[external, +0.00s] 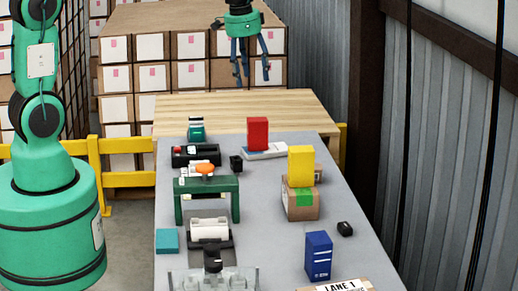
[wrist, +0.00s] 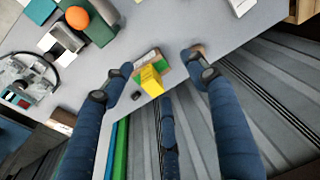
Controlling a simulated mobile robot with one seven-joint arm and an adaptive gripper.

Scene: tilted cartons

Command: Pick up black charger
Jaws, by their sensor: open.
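Two small black objects lie on the grey table; I cannot tell for sure which is the charger. One black block (external: 236,163) stands near the middle, right of the black and red device. The other, a low rounded black object (external: 346,229), lies near the right edge, beside the carton; it appears to be the small dark thing left of the yellow box in the wrist view (wrist: 136,97). My gripper (external: 252,77) is open and empty, high above the far end of the table. Its spread blue fingers also show in the wrist view (wrist: 157,66).
A red box (external: 258,133), a blue box (external: 319,256) and a green stand (external: 207,186) with an orange object on top are nearby. A corrugated wall (external: 450,170) runs along the right.

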